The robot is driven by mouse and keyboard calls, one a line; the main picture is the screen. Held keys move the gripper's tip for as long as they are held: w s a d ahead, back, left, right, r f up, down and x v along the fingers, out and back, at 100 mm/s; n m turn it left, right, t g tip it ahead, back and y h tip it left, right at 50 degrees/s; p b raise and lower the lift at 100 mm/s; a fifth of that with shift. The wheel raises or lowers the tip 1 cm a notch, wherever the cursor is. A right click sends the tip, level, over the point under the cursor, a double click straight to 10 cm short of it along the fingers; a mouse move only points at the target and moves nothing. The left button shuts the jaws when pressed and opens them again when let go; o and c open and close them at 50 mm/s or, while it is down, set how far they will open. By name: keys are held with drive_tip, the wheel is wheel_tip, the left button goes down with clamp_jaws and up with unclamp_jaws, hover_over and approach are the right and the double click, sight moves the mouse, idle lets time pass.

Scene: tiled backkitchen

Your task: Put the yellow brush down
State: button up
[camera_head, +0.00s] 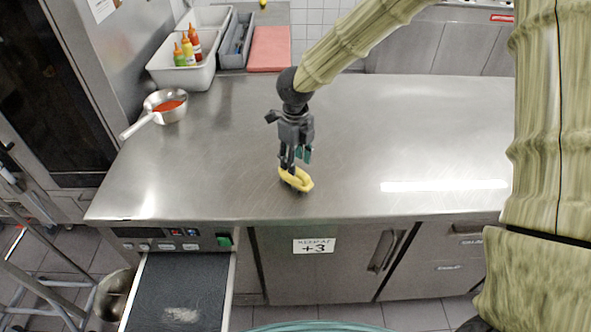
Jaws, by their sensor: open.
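The yellow brush (303,180) is at the front middle of the steel counter (230,140), just below my gripper's fingertips. It seems to lie on the counter top, close to the front edge. My gripper (297,165) points down over the brush and is open. The fingertips overlap the brush's upper end in this view, so I cannot tell whether they still touch it. Part of the brush's upper end is hidden behind the fingers.
A pan with red contents (165,105) stands at the counter's left. Behind it are a white bin with sauce bottles (165,68), a grey container (236,40) and a red board (269,49). The counter's right side is clear.

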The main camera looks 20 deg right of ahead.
wheel_tip(320, 180, up, 8)
drive_tip(key=b, duration=0.1)
idle(0.6)
